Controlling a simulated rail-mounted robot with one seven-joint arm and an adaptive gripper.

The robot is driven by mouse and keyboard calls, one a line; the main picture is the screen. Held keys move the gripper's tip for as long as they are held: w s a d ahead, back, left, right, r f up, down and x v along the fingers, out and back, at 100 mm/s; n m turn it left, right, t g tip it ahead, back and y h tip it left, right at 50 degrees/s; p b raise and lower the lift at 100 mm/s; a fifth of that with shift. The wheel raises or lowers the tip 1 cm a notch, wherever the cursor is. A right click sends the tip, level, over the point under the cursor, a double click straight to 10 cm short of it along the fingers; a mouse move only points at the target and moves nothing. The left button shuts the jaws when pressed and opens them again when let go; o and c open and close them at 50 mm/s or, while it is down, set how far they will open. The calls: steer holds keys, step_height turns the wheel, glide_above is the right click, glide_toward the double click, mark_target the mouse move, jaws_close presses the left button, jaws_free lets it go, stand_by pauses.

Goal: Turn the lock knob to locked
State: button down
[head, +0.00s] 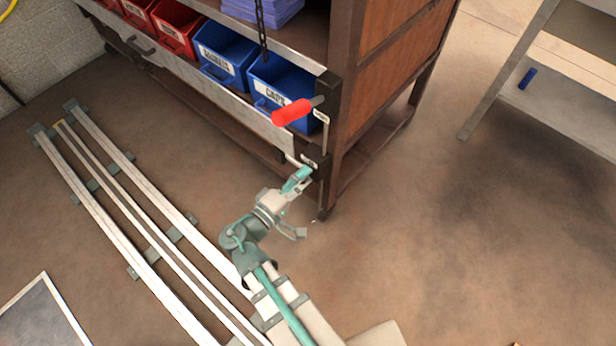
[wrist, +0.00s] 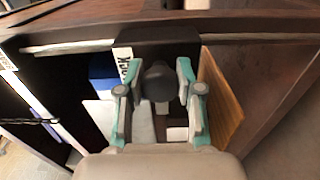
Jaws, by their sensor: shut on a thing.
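The lock knob (wrist: 158,82) is dark and rounded, on a black block with a white label (wrist: 123,62), partly cut off by my finger, that seems to read LOCK. My gripper (wrist: 159,92) has one finger on each side of the knob and is shut on it. In the head view my gripper (head: 300,175) reaches the small black block (head: 315,160) at the lower front corner of the cart. The knob itself is hidden there, and I cannot tell which way it is turned.
Blue bins (head: 222,55) and red bins (head: 172,28) fill the cart shelf. Floor rails (head: 120,200) lie left. Open floor and a grey rack (head: 510,70) are right.

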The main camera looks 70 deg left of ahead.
steer(key=c, duration=0.7)
jaws_free()
steer(key=shift+c, duration=0.2)
steer(key=shift+r, duration=0.1)
steer(key=shift+o, duration=1)
step_height(320, 180, up, 10)
steer(key=shift+s+d+r, duration=0.1)
steer(key=shift+s, duration=0.05)
steer(key=shift+d+r, duration=0.1)
steer(key=shift+r, duration=0.1)
steer(key=shift+c, duration=1)
steer(key=shift+f, duration=0.25)
steer(key=shift+a+f, duration=0.1)
steer(key=shift+a, duration=0.1)
